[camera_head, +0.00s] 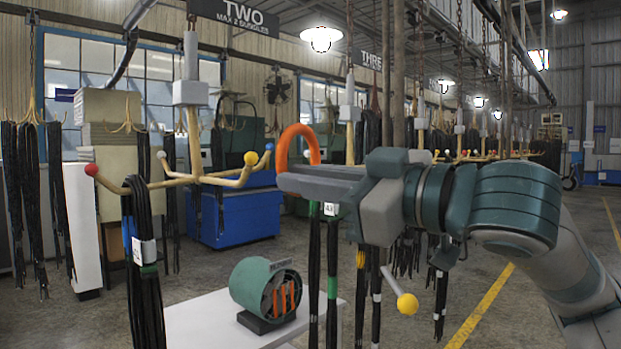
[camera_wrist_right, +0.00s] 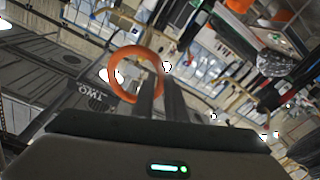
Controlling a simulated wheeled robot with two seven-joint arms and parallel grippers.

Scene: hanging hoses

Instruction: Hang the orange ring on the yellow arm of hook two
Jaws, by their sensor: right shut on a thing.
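Hook two hangs under the TWO sign (camera_head: 243,17), with a pale post (camera_head: 193,130) and arms spreading out with coloured ball tips. Its yellow arm (camera_head: 232,182) ends in a yellow ball (camera_head: 251,158) and looks bare. My right gripper (camera_head: 290,181) is shut on the orange ring (camera_head: 299,133), just right of the yellow ball in the picture. The ring arches above the fingers, its lower part hidden. In the wrist view the ring (camera_wrist_right: 116,72) stands at the fingertips (camera_wrist_right: 158,88). Black hoses with a white tag (camera_head: 331,209) show below the gripper. My left gripper is not in view.
A black hose bundle (camera_head: 147,285) hangs on the arm with the red ball (camera_head: 91,170). A white table (camera_head: 208,315) with a green fan-like unit (camera_head: 264,288) stands below. A yellow ball on a rod (camera_head: 407,303) shows under my right wrist. More hooks with hoses line the right.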

